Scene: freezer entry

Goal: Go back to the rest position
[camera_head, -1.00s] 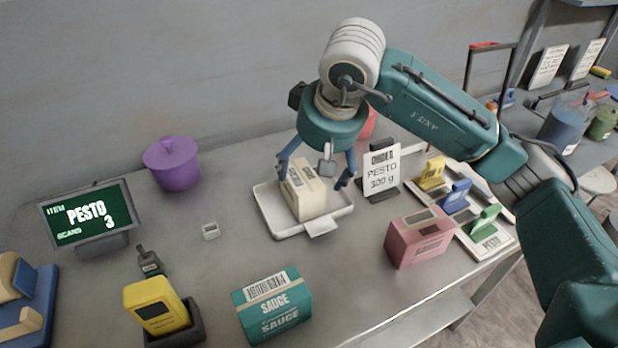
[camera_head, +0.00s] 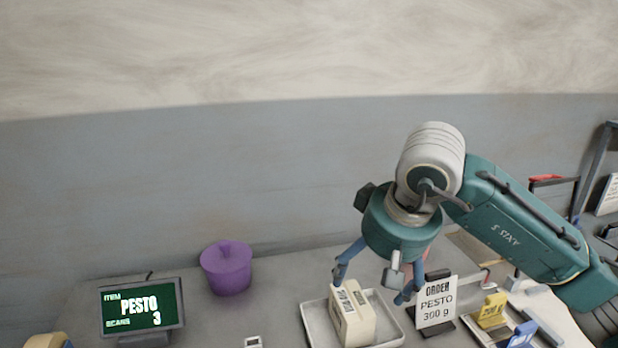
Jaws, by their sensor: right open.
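My right gripper (camera_head: 378,284) is open, its fingers spread above and around the upper part of a cream box (camera_head: 351,312). I cannot tell whether a finger touches the box. The box stands upright in a white tray (camera_head: 318,330) on the table. My right arm comes in from the right. My left gripper is not in view.
An order card (camera_head: 436,302) reading "PESTO 300 g" stands close right of the tray. A wall rises behind.

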